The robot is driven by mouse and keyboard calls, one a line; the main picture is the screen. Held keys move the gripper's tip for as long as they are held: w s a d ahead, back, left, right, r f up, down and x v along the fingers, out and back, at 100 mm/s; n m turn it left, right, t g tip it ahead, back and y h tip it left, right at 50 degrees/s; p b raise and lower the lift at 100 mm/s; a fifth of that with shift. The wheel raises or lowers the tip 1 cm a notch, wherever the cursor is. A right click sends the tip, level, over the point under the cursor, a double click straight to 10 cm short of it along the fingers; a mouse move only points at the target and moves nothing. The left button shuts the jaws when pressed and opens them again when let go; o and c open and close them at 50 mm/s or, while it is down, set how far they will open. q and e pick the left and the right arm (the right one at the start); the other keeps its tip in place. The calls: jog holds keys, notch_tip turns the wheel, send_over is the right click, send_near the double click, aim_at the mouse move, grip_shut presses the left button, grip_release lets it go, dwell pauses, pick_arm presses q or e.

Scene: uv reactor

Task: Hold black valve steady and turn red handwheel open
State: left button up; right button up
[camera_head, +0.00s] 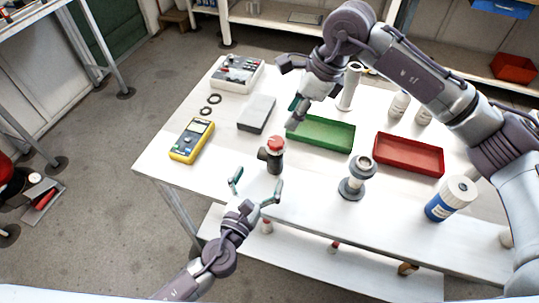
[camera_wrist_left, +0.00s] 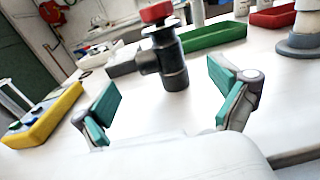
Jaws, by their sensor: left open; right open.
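The black valve (camera_head: 274,160) stands upright on the white table near its front edge, with a side port pointing left. The red handwheel (camera_head: 275,143) sits on its top. In the left wrist view the valve (camera_wrist_left: 172,65) stands beyond and between the spread green-padded fingers, and the handwheel (camera_wrist_left: 156,12) shows at the top edge. My left gripper (camera_head: 257,187) is open and empty, just in front of the valve and apart from it. My right gripper (camera_head: 291,92) is open and empty, above the table behind the valve and clear of the handwheel.
A grey flanged fitting (camera_head: 355,180) stands right of the valve. A green tray (camera_head: 325,147) and a red tray (camera_head: 432,170) lie behind. A yellow multimeter (camera_head: 192,140) and a grey box (camera_head: 257,113) are left.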

aim_at(273, 150)
pick_arm(q)
jog(key=x, duration=0.9)
jog(key=shift+w+d, duration=0.1)
jog(key=shift+w, duration=0.1)
